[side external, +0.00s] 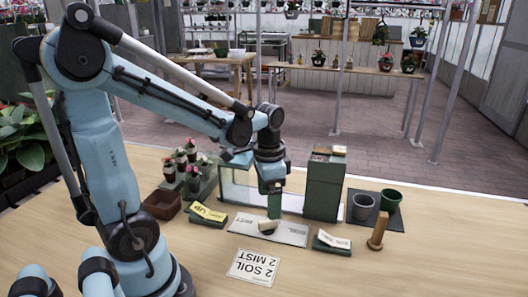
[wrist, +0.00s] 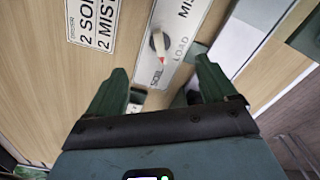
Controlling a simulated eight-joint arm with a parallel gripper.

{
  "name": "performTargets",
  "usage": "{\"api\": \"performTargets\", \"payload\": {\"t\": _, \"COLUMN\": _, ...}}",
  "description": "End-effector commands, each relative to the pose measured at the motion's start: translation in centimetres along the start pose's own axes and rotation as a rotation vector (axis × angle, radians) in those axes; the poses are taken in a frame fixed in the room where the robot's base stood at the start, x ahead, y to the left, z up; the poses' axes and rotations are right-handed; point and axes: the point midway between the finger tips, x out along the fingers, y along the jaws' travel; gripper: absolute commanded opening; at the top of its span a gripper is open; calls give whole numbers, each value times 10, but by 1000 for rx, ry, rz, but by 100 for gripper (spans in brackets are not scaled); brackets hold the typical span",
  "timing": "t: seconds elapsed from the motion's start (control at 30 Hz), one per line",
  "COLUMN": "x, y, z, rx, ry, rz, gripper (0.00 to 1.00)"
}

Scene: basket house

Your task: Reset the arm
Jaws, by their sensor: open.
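My gripper (side external: 272,205) is low over the middle of the table, fingers pointing down, just above or behind a white panel (side external: 290,234). In the wrist view the gripper (wrist: 163,82) has its two dark green fingers spread wide, with nothing held between them. The panel (wrist: 192,18) carries the words SOIL, LOAD and MIST. A dial knob (wrist: 159,46) with a red tip is on it, beyond the fingertips and apart from them; the tip points towards the SOIL end. The knob also shows in the side view (side external: 267,226).
A card reading 2 SOIL 2 MIST (side external: 253,267) lies in front. Right are a green box (side external: 323,190), a grey pot (side external: 362,207), a green pot (side external: 391,199) and a wooden-handled thing (side external: 378,232). Left are a brown container (side external: 162,204) and potted flowers (side external: 187,160). The front right table is clear.

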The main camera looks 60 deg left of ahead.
Motion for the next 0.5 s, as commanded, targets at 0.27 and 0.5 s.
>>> {"api": "performTargets", "payload": {"t": 0.27, "x": -24, "y": 30, "z": -8, "rx": -85, "ry": 206, "rz": -79, "gripper": 85}}
{"api": "performTargets", "payload": {"t": 0.5, "x": -44, "y": 60, "z": -14, "rx": -188, "ry": 456, "rz": -97, "gripper": 85}}
